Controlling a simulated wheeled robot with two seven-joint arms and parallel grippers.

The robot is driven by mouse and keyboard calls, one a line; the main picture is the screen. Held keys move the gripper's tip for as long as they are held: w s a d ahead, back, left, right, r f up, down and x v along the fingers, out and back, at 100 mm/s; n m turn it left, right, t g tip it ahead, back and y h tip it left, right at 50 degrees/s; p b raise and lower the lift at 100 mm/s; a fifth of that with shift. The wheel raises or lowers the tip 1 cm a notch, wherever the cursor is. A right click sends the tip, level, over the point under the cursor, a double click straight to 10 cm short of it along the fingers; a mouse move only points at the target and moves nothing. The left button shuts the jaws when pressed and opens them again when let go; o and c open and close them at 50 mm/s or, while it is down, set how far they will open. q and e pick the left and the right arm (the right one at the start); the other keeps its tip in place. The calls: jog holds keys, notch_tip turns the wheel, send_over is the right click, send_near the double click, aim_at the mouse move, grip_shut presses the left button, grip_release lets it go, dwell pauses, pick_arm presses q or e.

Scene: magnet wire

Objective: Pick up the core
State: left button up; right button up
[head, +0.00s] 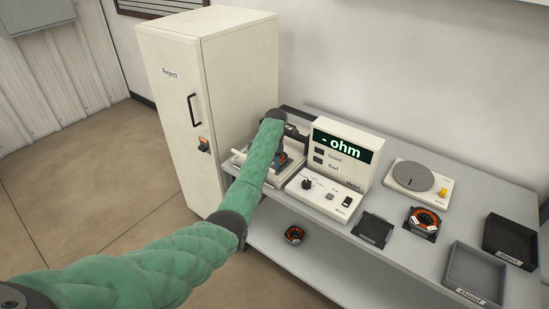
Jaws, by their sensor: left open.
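One core, a ring with orange-red winding and dark parts (425,220), sits on a dark holder on the table, right of the meter. A second, similar core (294,235) lies on the lower shelf. My left arm, in a green padded sleeve, reaches from the lower left to the fixture (240,159) beside the reject cabinet. My left gripper (284,158) is open there, partly hidden by the arm. A small orange and dark thing shows under it; I cannot tell whether it is a core. My right gripper is out of view.
The meter (343,150) reads "- ohm" and stands just right of my left gripper. The white reject cabinet (165,115) stands left. A round-topped device (412,178), an empty dark holder (373,229), a grey "Good" tray (476,270) and a black tray (511,238) occupy the table's right.

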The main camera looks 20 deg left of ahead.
pick_arm(q)
jog(key=shift+f, duration=1.15)
grip_shut()
jog(key=shift+r, duration=0.1)
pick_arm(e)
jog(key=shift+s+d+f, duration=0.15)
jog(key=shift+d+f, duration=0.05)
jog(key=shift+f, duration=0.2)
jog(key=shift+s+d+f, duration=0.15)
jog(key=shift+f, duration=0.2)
